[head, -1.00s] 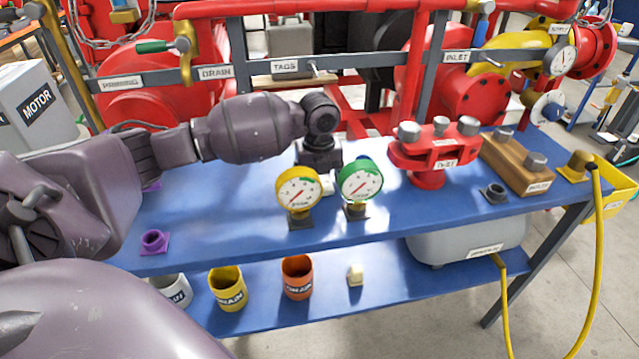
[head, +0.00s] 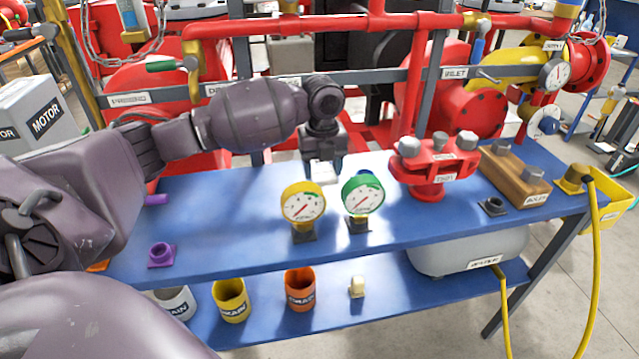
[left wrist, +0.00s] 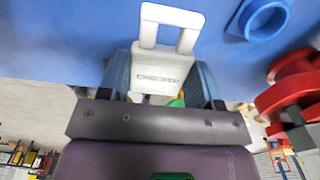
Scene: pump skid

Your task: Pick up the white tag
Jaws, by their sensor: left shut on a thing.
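The white tag (left wrist: 158,72) has a loop-shaped handle and dark lettering that looks like "CHECKED". My left gripper (left wrist: 160,92) is shut on its body, one finger on each side, with the handle sticking out beyond the fingers. In the head view my left gripper (head: 323,158) points down behind the two gauges, and the tag (head: 323,173) shows as a small white piece below it, over the blue bench. The tag seems a little above the bench top, but the gap is hard to judge. My right gripper is not in view.
A yellow gauge (head: 303,204) and a green gauge (head: 363,195) stand just in front of the gripper. A red valve-like part (head: 433,165) stands to the right, beside a wooden block (head: 512,176). Red pipes (head: 330,24) run behind.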

